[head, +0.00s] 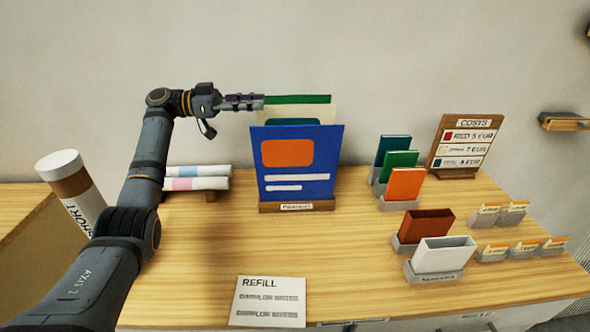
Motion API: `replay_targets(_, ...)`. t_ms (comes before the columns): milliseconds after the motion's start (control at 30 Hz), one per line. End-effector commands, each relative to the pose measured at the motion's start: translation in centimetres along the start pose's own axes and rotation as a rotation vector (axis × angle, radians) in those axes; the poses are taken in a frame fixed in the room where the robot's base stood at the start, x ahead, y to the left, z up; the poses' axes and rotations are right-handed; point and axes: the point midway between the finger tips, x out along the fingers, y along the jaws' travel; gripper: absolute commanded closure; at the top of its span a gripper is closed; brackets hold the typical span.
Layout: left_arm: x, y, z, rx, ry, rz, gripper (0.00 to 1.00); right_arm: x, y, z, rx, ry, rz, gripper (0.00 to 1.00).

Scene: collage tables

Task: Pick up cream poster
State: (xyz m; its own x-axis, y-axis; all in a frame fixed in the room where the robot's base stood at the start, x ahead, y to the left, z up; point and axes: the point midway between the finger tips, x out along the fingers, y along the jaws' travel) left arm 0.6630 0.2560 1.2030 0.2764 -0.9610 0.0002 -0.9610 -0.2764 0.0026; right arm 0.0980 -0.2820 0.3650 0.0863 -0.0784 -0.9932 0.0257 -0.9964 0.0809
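The cream poster (300,112) stands in the poster holder (297,207), mostly hidden behind a blue poster (330,160). The blue poster in front has an orange block and white bars. My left gripper (263,101) is level with the top left edge of the cream poster, its fingertips at or very near that edge. I cannot tell whether it touches the poster or how far its fingers are apart. My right gripper is not in view.
Rolled posters (197,178) lie left of the holder, near a white-capped tube (73,183). Colored booklets in stands (406,185), small card holders (494,251) and a costs board (466,146) stand right. A refill sheet (268,302) lies in front.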

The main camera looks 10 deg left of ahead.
Motion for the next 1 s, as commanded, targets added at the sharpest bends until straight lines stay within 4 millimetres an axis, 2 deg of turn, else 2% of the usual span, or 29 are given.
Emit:
replay_targets(33, 0.0, 0.0, 2.7, 0.000, 0.000, 0.000, 0.70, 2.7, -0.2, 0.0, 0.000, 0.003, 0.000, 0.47)
replay_targets(133, 0.0, 0.0, 4.7, 0.001, 0.000, 0.000, 0.70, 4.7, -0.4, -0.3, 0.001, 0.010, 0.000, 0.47)
replay_targets(200, 0.0, 0.0, 5.3, 0.001, 0.000, 0.000, 0.70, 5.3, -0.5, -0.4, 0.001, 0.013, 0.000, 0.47)
replay_targets(467, 0.0, 0.0, 5.7, -0.001, 0.000, 0.000, 0.70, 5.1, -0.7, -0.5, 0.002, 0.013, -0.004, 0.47)
replay_targets(800, 0.0, 0.0, 12.8, -0.003, 0.000, 0.000, 0.70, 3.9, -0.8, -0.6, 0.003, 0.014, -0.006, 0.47)
replay_targets(1000, 1.3, 0.0, 13.2, 0.000, 0.000, 0.001, 0.70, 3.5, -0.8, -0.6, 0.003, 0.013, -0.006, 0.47)
